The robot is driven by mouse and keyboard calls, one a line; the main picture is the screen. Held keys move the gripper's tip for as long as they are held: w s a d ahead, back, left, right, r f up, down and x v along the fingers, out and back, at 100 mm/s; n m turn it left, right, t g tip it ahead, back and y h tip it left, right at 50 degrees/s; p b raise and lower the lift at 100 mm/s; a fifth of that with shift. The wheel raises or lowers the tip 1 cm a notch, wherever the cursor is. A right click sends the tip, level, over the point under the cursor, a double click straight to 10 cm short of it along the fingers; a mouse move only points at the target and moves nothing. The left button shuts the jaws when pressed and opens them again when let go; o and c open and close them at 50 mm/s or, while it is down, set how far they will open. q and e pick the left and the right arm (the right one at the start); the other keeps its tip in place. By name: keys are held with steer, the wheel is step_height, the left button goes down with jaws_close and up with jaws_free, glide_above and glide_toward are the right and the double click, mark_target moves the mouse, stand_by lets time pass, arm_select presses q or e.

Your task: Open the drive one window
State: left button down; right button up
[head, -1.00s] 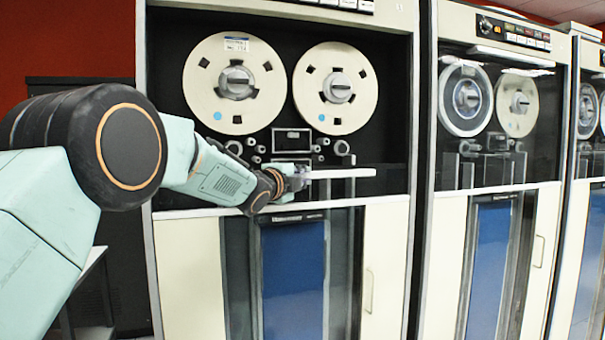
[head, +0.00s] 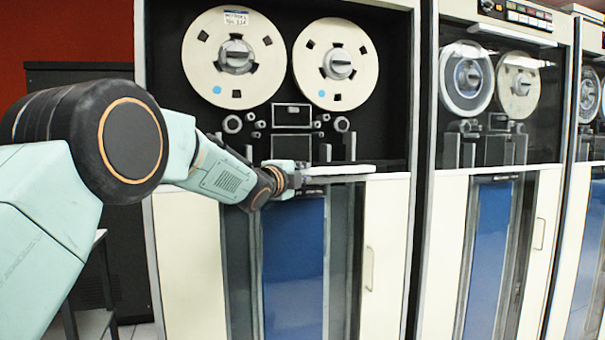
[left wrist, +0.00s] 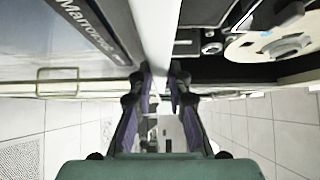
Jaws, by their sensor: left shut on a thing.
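Drive one is the nearest tape drive (head: 174,240), with two cream reels (head: 236,58) in its dark upper bay. Its window's white edge bar (head: 340,169) lies level across the bottom of that bay, just above the lower doors. The reels show plainly above the bar. My left gripper (head: 298,179) is shut on the left part of this bar. In the left wrist view the white bar (left wrist: 158,38) runs between the two dark fingers (left wrist: 162,78). The clear pane itself is hard to make out. My right gripper is out of view.
A second tape drive (head: 452,235) stands close at the right, its reels behind glass, with another beyond it. A dark cabinet (head: 120,250) and a small table (head: 90,322) stand at the left. Tiled floor shows in the left wrist view.

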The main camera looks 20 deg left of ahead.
arm_select(q)
steer(key=c, duration=1.3)
jaws_free()
steer(key=shift+w+a+f, duration=0.15)
steer(key=shift+a+f, duration=0.05)
steer(key=shift+a, duration=0.1)
steer(key=s, duration=0.4)
steer(key=s+a, duration=0.1)
steer(key=s, duration=0.3)
steer(key=s+a, duration=0.1)
steer(key=s, duration=0.3)
steer(key=shift+r, duration=0.15)
steer(key=shift+s+d, duration=0.1)
